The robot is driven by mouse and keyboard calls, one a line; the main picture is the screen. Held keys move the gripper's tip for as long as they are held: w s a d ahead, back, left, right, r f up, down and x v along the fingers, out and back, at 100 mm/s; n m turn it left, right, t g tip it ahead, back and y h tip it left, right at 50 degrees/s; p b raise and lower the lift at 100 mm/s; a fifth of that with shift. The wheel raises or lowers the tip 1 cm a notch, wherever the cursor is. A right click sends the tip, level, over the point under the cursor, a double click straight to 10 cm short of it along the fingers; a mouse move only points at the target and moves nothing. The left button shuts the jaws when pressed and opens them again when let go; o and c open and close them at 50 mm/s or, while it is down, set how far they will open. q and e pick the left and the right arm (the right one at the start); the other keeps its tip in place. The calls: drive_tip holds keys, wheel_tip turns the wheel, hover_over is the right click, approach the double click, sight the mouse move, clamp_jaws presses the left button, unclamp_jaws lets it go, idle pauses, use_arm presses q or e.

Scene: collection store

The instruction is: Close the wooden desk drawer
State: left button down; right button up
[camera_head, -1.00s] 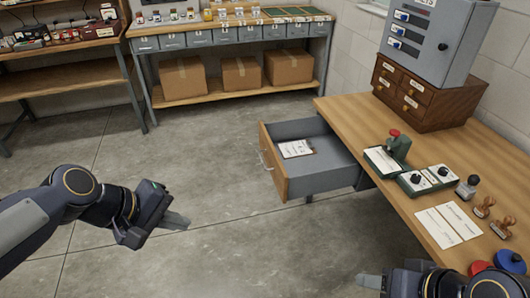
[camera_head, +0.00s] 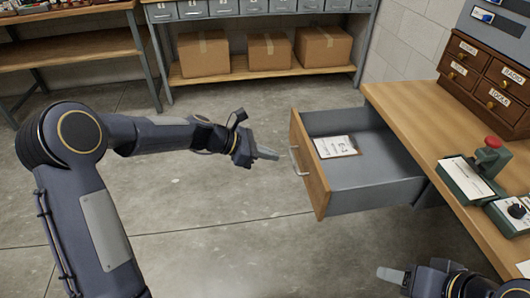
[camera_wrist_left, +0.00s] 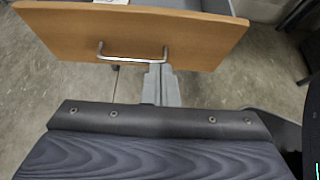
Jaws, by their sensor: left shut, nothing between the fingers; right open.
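The desk drawer (camera_head: 374,186) is pulled out from the wooden desk (camera_head: 408,103). It has a grey body, a wooden front and a metal handle (camera_head: 295,160). A paper on a clipboard (camera_head: 335,146) lies inside it. My left gripper (camera_head: 276,155) is shut and empty, its fingertips just left of the drawer front near the handle. In the left wrist view the fingers (camera_wrist_left: 160,78) point at the wooden front (camera_wrist_left: 200,38), just below the handle; I cannot tell whether they touch. My right gripper (camera_head: 380,272) shows only partly at the bottom, below the drawer and beside the desk.
A shelf (camera_head: 265,73) with cardboard boxes stands at the back.

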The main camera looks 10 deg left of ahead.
sight(309, 160)
use_arm(q)
drive_tip(key=x, duration=0.2)
drive_tip(key=b+x, duration=0.1)
drive_tip(key=x, duration=0.2)
drive_tip(key=r+x, duration=0.1)
drive_tip(key=x, duration=0.2)
drive_tip(key=shift+d, duration=0.25)
drive_tip(key=shift+w+d+r, duration=0.1)
drive_tip(key=shift+w+d, duration=0.2)
drive_tip(key=shift+d, duration=0.3)
use_arm(e)
drive_tip(key=shift+f, duration=0.95)
use_arm(q)
drive_tip(key=shift+d, duration=0.1)
use_arm(e)
drive_tip(key=shift+r, duration=0.1)
